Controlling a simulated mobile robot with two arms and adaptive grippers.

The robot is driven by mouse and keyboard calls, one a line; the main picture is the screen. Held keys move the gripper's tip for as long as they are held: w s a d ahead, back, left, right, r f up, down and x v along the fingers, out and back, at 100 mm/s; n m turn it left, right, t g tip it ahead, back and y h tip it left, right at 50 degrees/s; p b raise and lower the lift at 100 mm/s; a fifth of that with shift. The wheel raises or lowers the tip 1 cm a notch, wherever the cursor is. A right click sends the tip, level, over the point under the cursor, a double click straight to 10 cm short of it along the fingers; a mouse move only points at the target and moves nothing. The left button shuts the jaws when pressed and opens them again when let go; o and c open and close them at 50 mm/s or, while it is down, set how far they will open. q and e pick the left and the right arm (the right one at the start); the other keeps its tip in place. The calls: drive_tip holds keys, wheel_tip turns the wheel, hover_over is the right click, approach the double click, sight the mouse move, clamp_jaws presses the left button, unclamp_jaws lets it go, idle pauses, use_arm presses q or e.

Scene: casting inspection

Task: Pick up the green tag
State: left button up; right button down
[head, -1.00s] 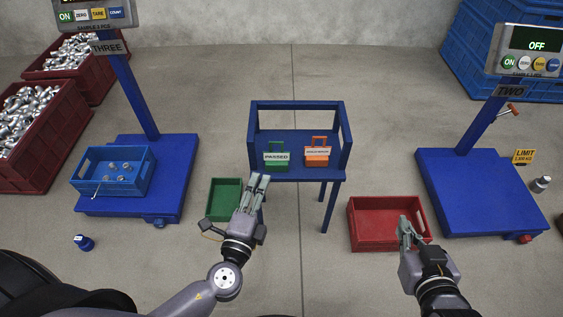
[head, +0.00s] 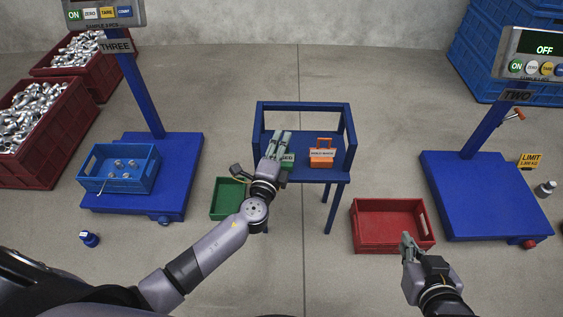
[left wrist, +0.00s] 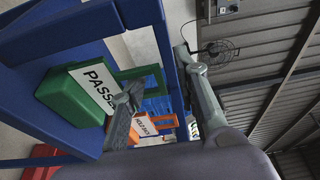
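The green tag (head: 289,161), with a white PASSED label, stands on the blue stand (head: 335,175) and is partly hidden behind my left gripper in the head view. In the left wrist view the green tag (left wrist: 85,92) shows with its green handle (left wrist: 145,80). My left gripper (head: 280,138) is at the tag, with its fingers apart; in the left wrist view the fingers (left wrist: 155,70) are spread on either side of part of the handle. I see no grip on it. My right gripper (head: 408,242) is by the red crate, its fingers looking close together.
An orange tag (head: 322,153) stands to the right on the same stand. A green crate (head: 228,199) and a red crate (head: 393,246) lie on the floor. Blue scales (head: 484,190) stand at both sides. The stand has raised blue rails (head: 303,105).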

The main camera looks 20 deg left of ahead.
use_arm(q)
drive_tip(key=shift+w, duration=0.25)
drive_tip(key=shift+c, duration=0.3)
clamp_jaws()
